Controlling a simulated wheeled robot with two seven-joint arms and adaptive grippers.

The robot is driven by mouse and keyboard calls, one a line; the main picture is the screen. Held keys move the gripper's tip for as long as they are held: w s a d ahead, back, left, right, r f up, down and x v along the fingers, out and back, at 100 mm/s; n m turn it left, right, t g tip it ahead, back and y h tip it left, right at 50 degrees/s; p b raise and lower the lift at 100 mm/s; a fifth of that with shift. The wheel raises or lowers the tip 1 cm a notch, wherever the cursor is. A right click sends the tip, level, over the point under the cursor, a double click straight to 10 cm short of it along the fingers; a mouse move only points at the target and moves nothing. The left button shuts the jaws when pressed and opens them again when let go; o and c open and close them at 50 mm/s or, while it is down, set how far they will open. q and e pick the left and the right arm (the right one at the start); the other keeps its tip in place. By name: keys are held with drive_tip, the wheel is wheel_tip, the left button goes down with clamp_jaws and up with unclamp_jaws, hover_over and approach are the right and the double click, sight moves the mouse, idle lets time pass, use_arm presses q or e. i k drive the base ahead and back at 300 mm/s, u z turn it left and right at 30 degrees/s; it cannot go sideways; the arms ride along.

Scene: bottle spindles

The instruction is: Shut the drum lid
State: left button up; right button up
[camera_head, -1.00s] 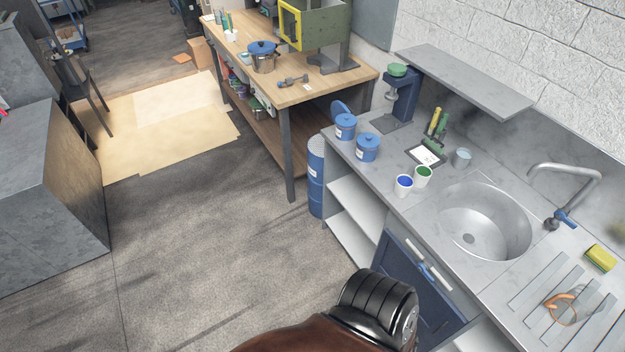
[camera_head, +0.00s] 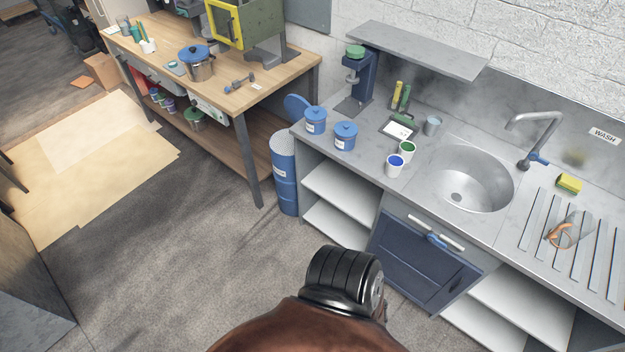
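The blue drum (camera_head: 285,185) stands on the floor between the wooden workbench and the left end of the sink counter. It has a white label. Its top shows as a pale, speckled surface (camera_head: 283,145). A round blue lid (camera_head: 297,107) stands tilted up behind the drum top, so the lid is open. The lid's lower part is partly hidden by the counter corner and the pots. Neither of my grippers is in view.
The wooden workbench (camera_head: 225,95) stands left of the drum, its front leg (camera_head: 249,165) close by. The sink counter (camera_head: 335,170) is on the right, with blue lidded pots (camera_head: 345,137) near the drum. The grey floor (camera_head: 180,250) in front is clear.

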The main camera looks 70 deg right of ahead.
sight(295, 104)
drive_tip(key=z, duration=2)
drive_tip(key=i, duration=0.9)
drive_tip(key=u, duration=0.3)
